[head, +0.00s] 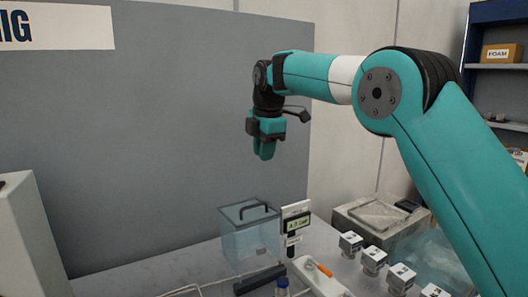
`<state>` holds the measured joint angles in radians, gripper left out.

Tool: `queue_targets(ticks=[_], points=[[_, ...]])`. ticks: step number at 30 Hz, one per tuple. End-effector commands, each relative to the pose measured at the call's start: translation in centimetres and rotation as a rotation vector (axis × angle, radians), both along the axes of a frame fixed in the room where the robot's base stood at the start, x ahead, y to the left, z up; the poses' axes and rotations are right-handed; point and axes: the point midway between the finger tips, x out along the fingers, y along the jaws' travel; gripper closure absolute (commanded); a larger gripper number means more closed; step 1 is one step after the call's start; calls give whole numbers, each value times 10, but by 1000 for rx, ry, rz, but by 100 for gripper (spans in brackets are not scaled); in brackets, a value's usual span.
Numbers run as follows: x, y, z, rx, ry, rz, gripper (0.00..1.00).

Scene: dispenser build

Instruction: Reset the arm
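My gripper (265,152) hangs in the air at the end of my teal arm, fingers pointing down. It is high above the table (180,270), in front of the grey panel. The fingers overlap in this view, so I cannot tell whether they are open or shut. No object shows below the fingertips. The arm is bent, with its forearm reaching left from the elbow.
Several white labelled cubes (373,261), a blue-capped bottle (282,287) and a grey tray (380,218) are on the table. Shelves (497,67) stand right.

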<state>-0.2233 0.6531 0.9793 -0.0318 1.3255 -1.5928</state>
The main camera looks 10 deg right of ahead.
Motion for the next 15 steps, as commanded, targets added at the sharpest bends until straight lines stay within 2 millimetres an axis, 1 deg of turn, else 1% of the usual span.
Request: queue_targets(ticks=[8,10,11,13,14,15], points=[[-1,0,0,0,0,-2,80],[-5,1,1,5,1,-16,80],[-9,1,1,9,3,-31,80],[-23,2,2,26,9,-80,80],[-32,3,2,35,14,-111,80],[-46,4,2,52,21,-159,80]])
